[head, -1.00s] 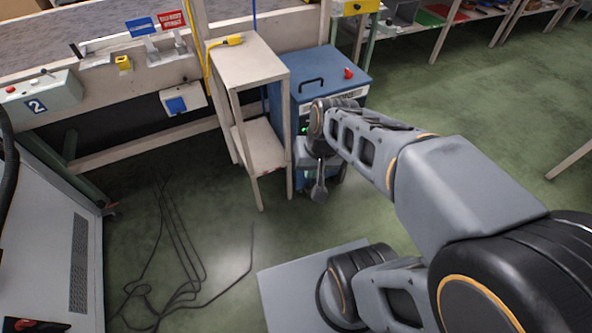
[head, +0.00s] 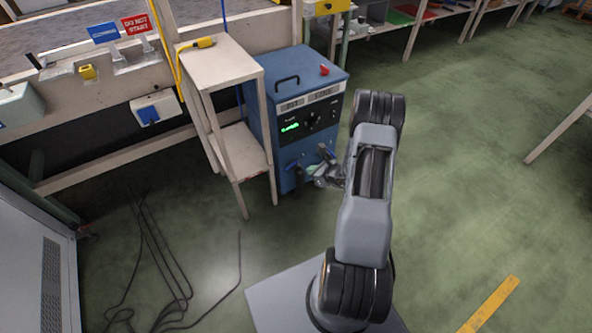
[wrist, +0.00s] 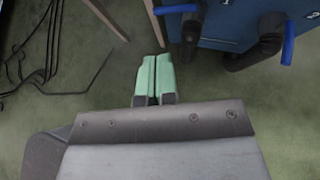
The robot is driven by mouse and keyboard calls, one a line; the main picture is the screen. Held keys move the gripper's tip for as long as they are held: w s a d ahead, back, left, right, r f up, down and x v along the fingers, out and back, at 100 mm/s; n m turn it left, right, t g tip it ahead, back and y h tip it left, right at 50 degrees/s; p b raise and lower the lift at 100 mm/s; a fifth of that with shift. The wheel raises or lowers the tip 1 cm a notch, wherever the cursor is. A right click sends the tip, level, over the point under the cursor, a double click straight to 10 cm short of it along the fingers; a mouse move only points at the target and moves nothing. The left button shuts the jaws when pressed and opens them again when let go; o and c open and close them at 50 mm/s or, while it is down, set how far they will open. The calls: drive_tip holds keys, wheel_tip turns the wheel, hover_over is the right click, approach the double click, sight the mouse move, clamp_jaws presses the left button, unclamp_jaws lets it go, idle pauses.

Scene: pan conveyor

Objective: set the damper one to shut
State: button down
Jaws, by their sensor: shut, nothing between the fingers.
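The blue cabinet (head: 262,105) stands right of the wooden stand. In the wrist view its face carries the numbers 1 and 2 above two dark pipe stubs with blue levers. The damper one lever (wrist: 178,9) lies crosswise in the picture, pointing left from its stub (wrist: 190,32). The damper two lever (wrist: 288,43) points up and down the picture at its stub (wrist: 262,45). My gripper (wrist: 152,58) has its pale green fingers together and empty, left of and below damper one, apart from it. In the head view my gripper (head: 313,169) is low before the cabinet front, partly hiding the levers.
The wooden stand (head: 222,66) with a yellow tool (head: 200,43) on top stands close left of the cabinet. Black cables (head: 160,270) lie on the floor at left. Green floor at right is open. A DO NOT START sign (head: 136,25) stands at back left.

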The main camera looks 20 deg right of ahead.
sight(288, 168)
drive_tip(key=b+x, duration=0.1)
drive_tip(key=x, duration=0.3)
drive_tip(key=b+x, duration=0.1)
drive_tip(key=x, duration=0.3)
drive_tip(key=f+b+x, duration=0.1)
drive_tip(key=b+x, duration=0.1)
drive_tip(key=x, duration=0.2)
drive_tip(key=shift+s+d, duration=0.1)
drive_tip(key=shift+d, duration=0.25)
drive_tip(key=shift+x, duration=0.9)
drive_tip(key=shift+b, duration=0.4)
drive_tip(key=shift+w+a+f+b, duration=0.15)
drive_tip(key=shift+w+a+b, duration=0.25)
drive_tip(key=shift+w+b, duration=0.3)
drive_tip(key=shift+a+r, duration=0.15)
drive_tip(key=shift+r, duration=0.1)
